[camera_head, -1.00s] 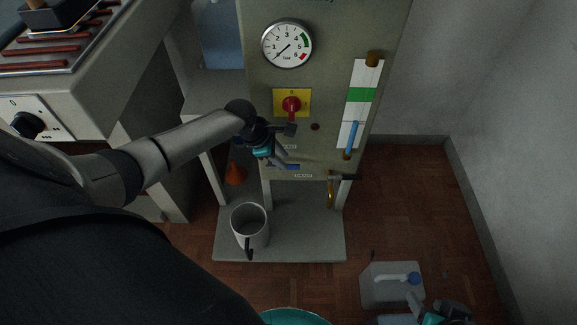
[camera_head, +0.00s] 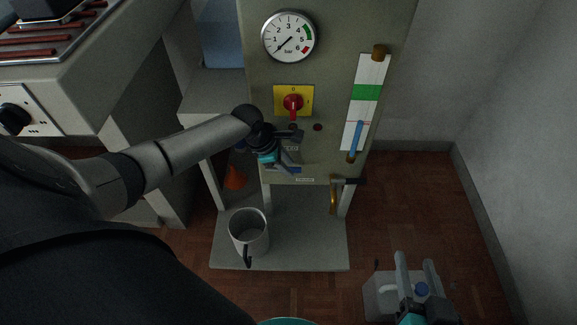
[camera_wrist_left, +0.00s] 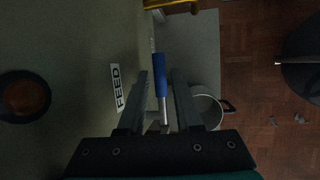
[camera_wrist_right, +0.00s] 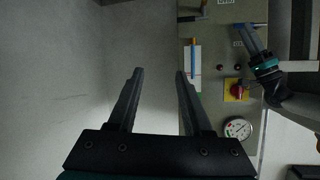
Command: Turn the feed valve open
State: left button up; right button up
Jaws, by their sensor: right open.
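The feed valve's blue lever (camera_head: 287,169) is low on the green panel, partly hidden by my left gripper in the head view. In the left wrist view the blue lever (camera_wrist_left: 159,76) with its metal stem lies between the fingers, beside the FEED label (camera_wrist_left: 117,87). My left gripper (camera_wrist_left: 161,72) is partly open around the lever, with narrow gaps seeming to show on both sides. My right gripper (camera_head: 416,262) is open and empty, in front of the pale jug (camera_head: 376,294) at the lower right; its fingers also show in the right wrist view (camera_wrist_right: 159,72).
The panel carries a gauge (camera_head: 290,37), a red knob (camera_head: 293,102) and a level tube (camera_head: 357,138). A grey mug (camera_head: 248,231) stands on the base plate (camera_head: 310,252). An orange cone (camera_head: 235,176) is behind.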

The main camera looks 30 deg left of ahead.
pick_arm(q)
jog(key=shift+w+f, duration=0.1)
jog(key=shift+f, duration=0.1)
dwell(0.4)
grip_shut()
dwell(1.2)
